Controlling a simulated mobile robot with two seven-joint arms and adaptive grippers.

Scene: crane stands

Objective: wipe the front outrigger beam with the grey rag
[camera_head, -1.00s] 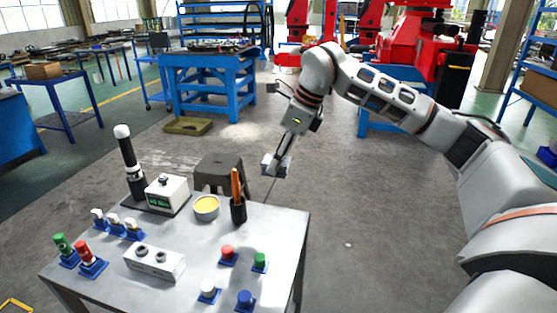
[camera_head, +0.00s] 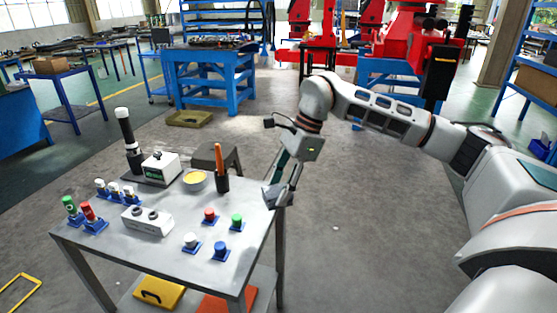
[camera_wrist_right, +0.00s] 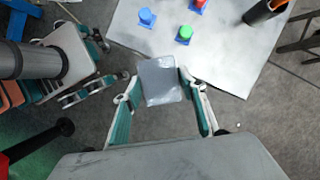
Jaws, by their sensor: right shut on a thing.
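The grey rag (camera_wrist_right: 160,82) shows as a flat, pale grey square between the fingertips of my right gripper (camera_wrist_right: 161,86) in the right wrist view. In the head view the rag (camera_head: 275,196) is at the right edge of the table, and my right gripper (camera_head: 283,193) is shut on it. I cannot tell whether the rag touches the table. What looks like my left gripper (camera_wrist_right: 112,62) is at the left of the wrist view, its teal fingers apart and empty. Red crane machines (camera_head: 408,50) stand at the back; I cannot make out which part is the front outrigger beam.
A grey metal table (camera_head: 185,262) carries several coloured buttons, a white box (camera_head: 160,167), a yellow-topped bowl (camera_head: 195,181) and a dark cup (camera_head: 222,183). A blue workbench (camera_head: 210,82) is further back. The floor right of the table is clear.

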